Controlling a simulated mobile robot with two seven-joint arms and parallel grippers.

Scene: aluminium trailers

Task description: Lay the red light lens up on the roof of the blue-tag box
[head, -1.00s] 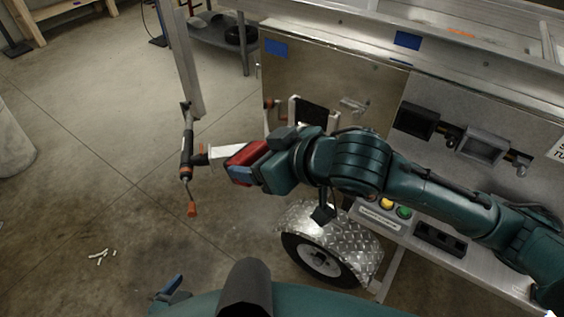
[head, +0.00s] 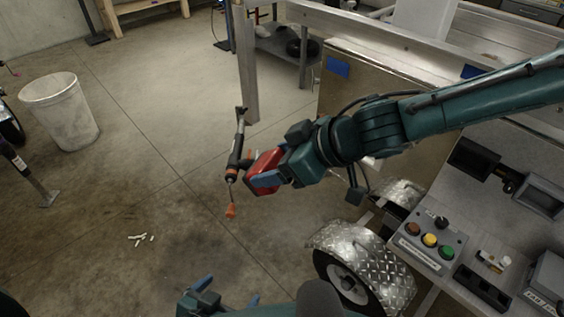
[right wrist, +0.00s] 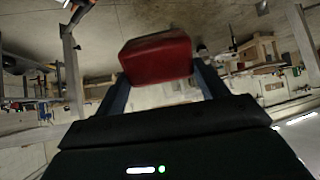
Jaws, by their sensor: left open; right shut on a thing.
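The red light lens (head: 262,165) is between the fingers of my right gripper (head: 266,180), which is shut on it and holds it in the air over open floor. In the right wrist view the red lens (right wrist: 157,58) fills the space between the two fingers. My left gripper (head: 228,294) is open and empty at the bottom edge of the head view. The blue tag (head: 338,67) is on the side of a metal box (head: 345,95) up and right of the lens. My right arm hides part of that box.
An upright post (head: 246,65) and a hanging orange-tipped tool (head: 232,185) are close by the lens. A wheel with a diamond-plate fender (head: 350,250) and a button panel (head: 428,240) are at lower right. A white bin (head: 62,112) stands on open floor at left.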

